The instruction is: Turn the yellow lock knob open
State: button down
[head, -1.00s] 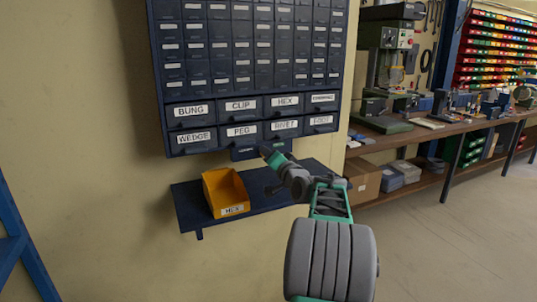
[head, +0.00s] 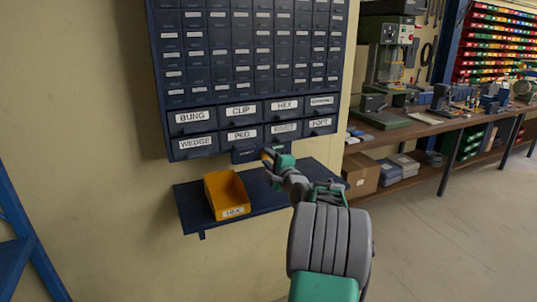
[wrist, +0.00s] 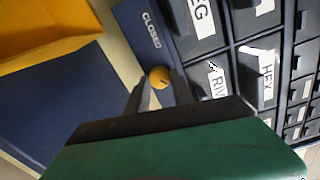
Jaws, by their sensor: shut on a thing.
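The yellow lock knob (wrist: 159,77) shows in the wrist view as a round yellow cap with a dark line on it. It sits on a dark blue plate (wrist: 138,22) that reads "CLOSED", below the drawer cabinet. My gripper (wrist: 158,88) is shut on the knob, with one finger on each side of it. In the head view my gripper (head: 269,158) is at the cabinet's lower edge, with a bit of yellow at its tip. The plate (head: 245,155) is partly hidden there by the gripper.
The cabinet (head: 166,125) has large labelled drawers such as HEX, PEG and RIVET under rows of small ones. Just below is a blue shelf (head: 262,198) with a yellow bin (head: 225,192) labelled HEX. A workbench (head: 425,130) stands at the right.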

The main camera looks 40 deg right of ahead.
jog(key=shift+m+p, duration=0.5)
jog(key=shift+m, duration=0.4)
jog(key=c, duration=1.1)
grip_release()
jog(key=b+v, duration=0.1)
jog(key=v, duration=0.6)
jog(key=shift+s, duration=0.4)
jog(key=shift+a, duration=0.15)
